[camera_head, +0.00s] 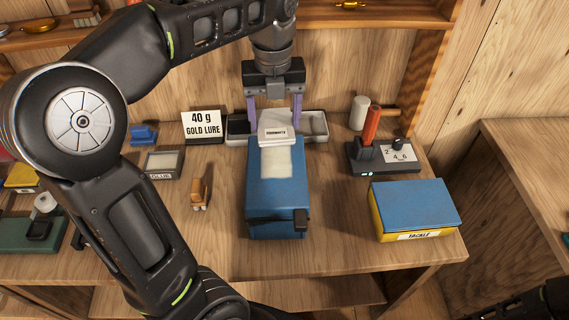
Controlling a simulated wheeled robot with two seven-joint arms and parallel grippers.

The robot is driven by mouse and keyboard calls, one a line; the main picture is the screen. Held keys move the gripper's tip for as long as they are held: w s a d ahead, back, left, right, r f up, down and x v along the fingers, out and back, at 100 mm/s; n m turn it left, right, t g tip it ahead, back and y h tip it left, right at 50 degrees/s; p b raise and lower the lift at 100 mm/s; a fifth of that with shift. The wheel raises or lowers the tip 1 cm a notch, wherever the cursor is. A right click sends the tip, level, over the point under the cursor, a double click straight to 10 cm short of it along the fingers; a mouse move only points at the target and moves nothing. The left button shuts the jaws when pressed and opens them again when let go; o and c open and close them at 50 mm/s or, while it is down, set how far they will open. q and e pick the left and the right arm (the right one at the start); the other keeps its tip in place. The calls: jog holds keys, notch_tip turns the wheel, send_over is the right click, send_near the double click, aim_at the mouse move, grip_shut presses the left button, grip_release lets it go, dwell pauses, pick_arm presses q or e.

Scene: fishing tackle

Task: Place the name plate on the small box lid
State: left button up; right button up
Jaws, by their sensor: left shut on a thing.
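My left gripper (275,112) reaches down from above at the middle of the table, its two purple fingers pointing downward. It is shut on the name plate (276,133), a small white plate with dark lettering, tilted toward me. The plate is over the far end of a long blue box (263,205); I cannot tell whether it touches it. This box has a pale patch on top and a dark clasp at its near end. A second box, yellow with a blue lid (414,204) and a "TACKLE" label, stands at the right. My right gripper is out of view.
Behind the plate is a grey tray (314,137). A "40 g GOLD LURE" sign (201,127), a glue-labelled box (164,163) and a small orange-brown item (200,193) are left. A dark device with a red handle (371,125) is right. Bare wood lies between the boxes.

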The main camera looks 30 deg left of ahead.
pick_arm(q)
jog(key=shift+s, duration=0.1)
jog(key=shift+m, duration=0.3)
jog(key=b, duration=0.6)
send_over(276, 161)
notch_tip(276, 161, down, 6)
jog(key=shift+f, duration=0.1)
notch_tip(276, 161, down, 2)
jog(key=shift+b, duration=1)
jog(key=shift+f+p, duration=0.35)
jog(key=shift+f, duration=0.55)
